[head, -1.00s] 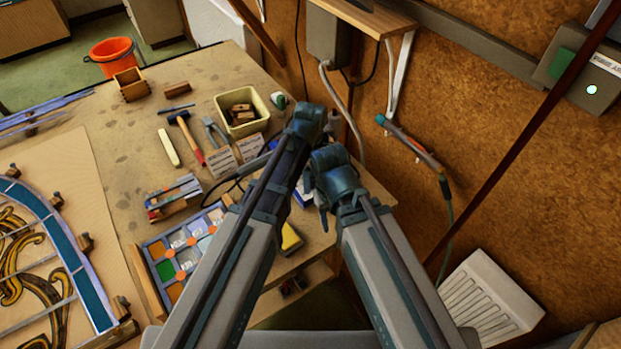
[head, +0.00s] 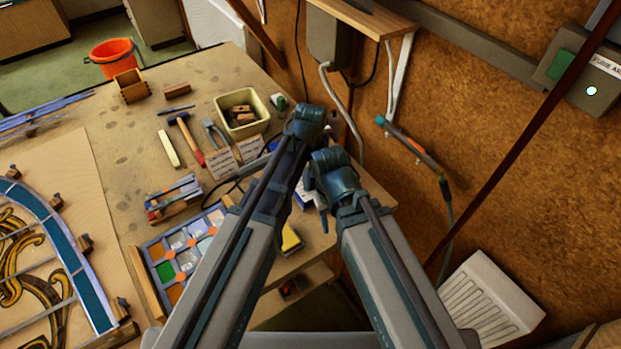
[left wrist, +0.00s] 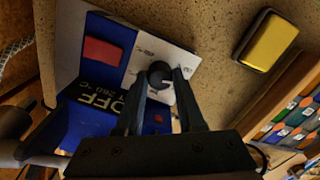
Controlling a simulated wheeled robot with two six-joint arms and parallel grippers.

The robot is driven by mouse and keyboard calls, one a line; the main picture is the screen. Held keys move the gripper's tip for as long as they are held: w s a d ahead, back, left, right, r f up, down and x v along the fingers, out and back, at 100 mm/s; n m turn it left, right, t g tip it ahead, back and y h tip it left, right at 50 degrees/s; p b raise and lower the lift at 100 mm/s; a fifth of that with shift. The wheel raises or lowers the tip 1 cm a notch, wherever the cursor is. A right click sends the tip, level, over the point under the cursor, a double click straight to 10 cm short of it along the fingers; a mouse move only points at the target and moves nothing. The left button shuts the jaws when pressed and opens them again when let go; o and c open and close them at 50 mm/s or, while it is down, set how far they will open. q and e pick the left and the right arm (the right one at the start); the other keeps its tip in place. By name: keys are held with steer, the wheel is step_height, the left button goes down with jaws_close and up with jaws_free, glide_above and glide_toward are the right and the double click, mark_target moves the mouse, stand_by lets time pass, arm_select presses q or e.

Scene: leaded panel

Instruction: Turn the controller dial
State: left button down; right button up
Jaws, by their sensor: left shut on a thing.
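The controller is a blue and white box, seen close in the left wrist view, with a white panel (left wrist: 122,72), a red switch (left wrist: 102,51) and a dark display reading OFF with a smaller temperature line. Its round black dial (left wrist: 159,74) sits on the white panel and has a light mark. My left gripper (left wrist: 160,77) is shut on the dial, with one finger on each side of it. In the head view my arms cover most of the controller (head: 304,195). My right gripper cannot be made out.
A yellow block (left wrist: 268,40) lies on the bench beside the controller. A tray of coloured glass (head: 165,272) is near the bench's front edge. A cream bin (head: 262,105), a hammer (head: 190,145) and pliers (head: 213,134) lie farther back. A soldering iron (head: 410,142) hangs by the wall.

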arm_select(q)
steer(key=m, duration=0.4)
steer(key=shift+m, duration=0.3)
steer(key=m, duration=0.3)
steer(key=shift+m, duration=0.3)
steer(key=m, duration=0.4)
steer(key=shift+m, duration=0.3)
steer(key=m, duration=0.3)
steer(key=shift+m, duration=0.3)
steer(key=m, duration=0.4)
steer(key=shift+m, duration=0.3)
steer(key=m, duration=0.3)
steer(key=shift+m, duration=0.3)
steer(key=m, duration=0.4)
steer(key=shift+m, duration=2.2)
